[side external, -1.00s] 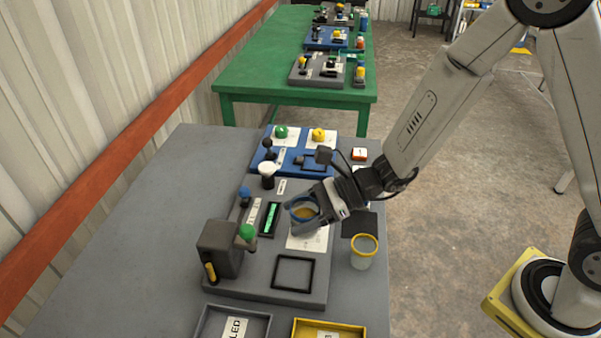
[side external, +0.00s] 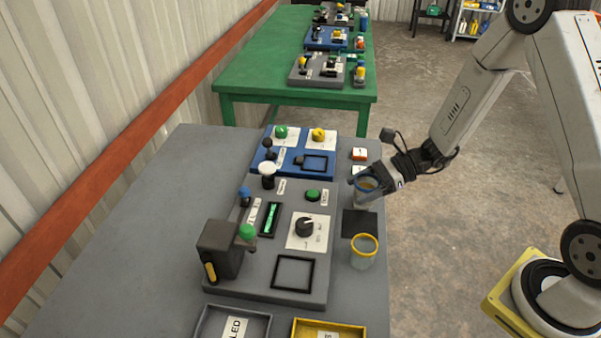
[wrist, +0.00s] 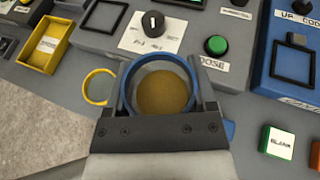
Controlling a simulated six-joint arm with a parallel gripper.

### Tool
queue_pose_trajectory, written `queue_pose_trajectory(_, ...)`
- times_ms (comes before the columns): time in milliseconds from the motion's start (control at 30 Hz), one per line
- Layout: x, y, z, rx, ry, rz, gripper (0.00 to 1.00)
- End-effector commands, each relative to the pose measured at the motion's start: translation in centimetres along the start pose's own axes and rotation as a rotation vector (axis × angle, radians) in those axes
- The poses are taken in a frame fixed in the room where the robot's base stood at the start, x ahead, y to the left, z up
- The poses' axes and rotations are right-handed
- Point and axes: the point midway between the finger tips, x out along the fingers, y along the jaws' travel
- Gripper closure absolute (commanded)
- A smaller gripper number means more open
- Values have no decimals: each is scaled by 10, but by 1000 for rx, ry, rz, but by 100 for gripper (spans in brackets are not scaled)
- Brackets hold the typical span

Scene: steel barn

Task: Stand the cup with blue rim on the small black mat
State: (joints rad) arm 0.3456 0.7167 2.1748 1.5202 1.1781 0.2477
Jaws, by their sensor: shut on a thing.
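The cup with blue rim (side external: 366,191) is held by my gripper (side external: 372,185), with brownish contents showing inside. In the wrist view the blue-rimmed cup (wrist: 160,88) sits between the two fingers of my gripper (wrist: 162,85). The side view shows it near the table's right edge, just behind the small black mat (side external: 360,224). I cannot tell exactly how high it is above the table. The mat lies flat and bare on the grey table; in the wrist view it is mostly hidden behind the cup.
A cup with yellow rim (side external: 364,252) stands just in front of the mat. The grey panel with a black knob (side external: 305,227) and green button (side external: 313,195) lies to the left. The blue panel (side external: 290,158) and small white-topped blocks (side external: 359,154) are behind. A yellow tray (side external: 328,330) is at the front.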

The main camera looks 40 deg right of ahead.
Motion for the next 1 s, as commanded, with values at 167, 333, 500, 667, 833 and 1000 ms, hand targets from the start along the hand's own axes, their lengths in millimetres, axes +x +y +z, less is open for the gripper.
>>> queue_pose_trajectory(167, -1, 0, -1, 0, 0, 1, 88)
queue_pose_trajectory(333, 1, 0, -7, 2, 0, 1, 88)
queue_pose_trajectory(500, 8, 1, -22, 3, 0, 2, 88)
queue_pose_trajectory(667, 13, 1, -35, 2, 0, 1, 88)
queue_pose_trajectory(833, 16, 0, -42, 0, 0, 0, 88)
queue_pose_trajectory(1000, 16, 0, -42, -1, 0, 0, 88)
